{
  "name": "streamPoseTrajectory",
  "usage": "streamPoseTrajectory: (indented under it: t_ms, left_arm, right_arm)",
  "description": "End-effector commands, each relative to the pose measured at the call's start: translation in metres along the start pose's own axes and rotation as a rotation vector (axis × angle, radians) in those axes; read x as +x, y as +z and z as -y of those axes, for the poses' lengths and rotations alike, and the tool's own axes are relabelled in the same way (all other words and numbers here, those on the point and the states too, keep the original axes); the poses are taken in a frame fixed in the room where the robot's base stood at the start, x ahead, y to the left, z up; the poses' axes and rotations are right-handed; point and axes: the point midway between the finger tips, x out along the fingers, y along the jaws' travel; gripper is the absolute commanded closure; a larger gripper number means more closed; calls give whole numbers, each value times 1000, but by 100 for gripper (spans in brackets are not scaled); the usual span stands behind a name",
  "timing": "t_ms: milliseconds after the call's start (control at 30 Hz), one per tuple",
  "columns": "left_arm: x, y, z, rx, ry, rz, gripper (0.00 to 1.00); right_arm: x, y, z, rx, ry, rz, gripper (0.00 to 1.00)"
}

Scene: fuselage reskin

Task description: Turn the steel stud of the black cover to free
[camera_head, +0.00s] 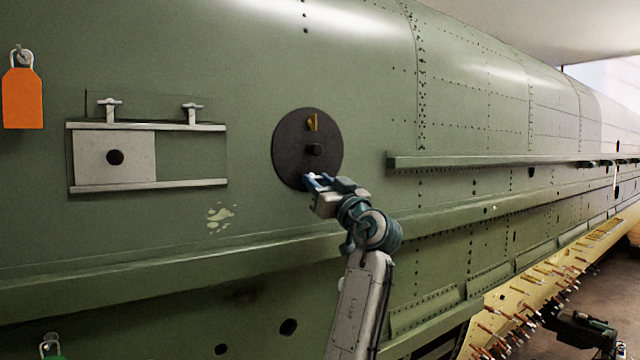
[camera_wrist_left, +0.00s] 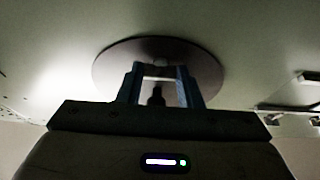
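The round black cover (camera_head: 290,155) sits flat on the green fuselage skin, with a black knob (camera_head: 316,150) near its middle and a brass-coloured stud (camera_head: 312,122) above the knob. My left gripper (camera_head: 317,180) is at the cover's lower edge and hides part of it. In the left wrist view the cover (camera_wrist_left: 110,70) lies beyond my two blue fingers (camera_wrist_left: 162,85), which stand apart. A pale bar (camera_wrist_left: 161,72) shows between their tips; it may be the steel stud, but contact is unclear.
At the left, a framed opening has two rails (camera_head: 150,187), a pale plate (camera_head: 135,143) and two T-shaped pins (camera_head: 110,105). An orange tag (camera_head: 22,98) hangs farther left. A long ledge (camera_head: 480,161) juts out right of the cover.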

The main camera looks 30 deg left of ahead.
Motion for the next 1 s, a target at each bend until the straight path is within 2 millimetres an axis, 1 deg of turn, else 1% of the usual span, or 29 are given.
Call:
streamPoseTrajectory:
  t_ms: [167, 267, 367, 467, 700, 800, 1000]
  left_arm:
    - [0, 0, 0, -5, -2, 0, 90]
    - [-1, 2, 0, -20, -8, -1, 90]
    - [-2, 4, 0, -52, -21, -1, 90]
    - [-2, 5, 0, -100, -42, -1, 90]
    - [-3, 6, -3, -278, -112, -2, 90]
    - [-2, 4, -3, -366, -148, -1, 90]
    - [0, 0, -5, -541, -220, -1, 90]
  right_arm:
    - [2, 1, 1, 1, -1, 0, 68]
    - [8, 1, 4, 2, -4, 1, 68]
    - [19, 3, 9, 3, -8, 1, 68]
    - [34, 5, 15, 5, -12, 2, 68]
    - [75, 9, 19, 5, -13, 2, 68]
    - [87, 10, 18, 5, -11, 2, 68]
    - [98, 11, 15, 3, -7, 2, 68]
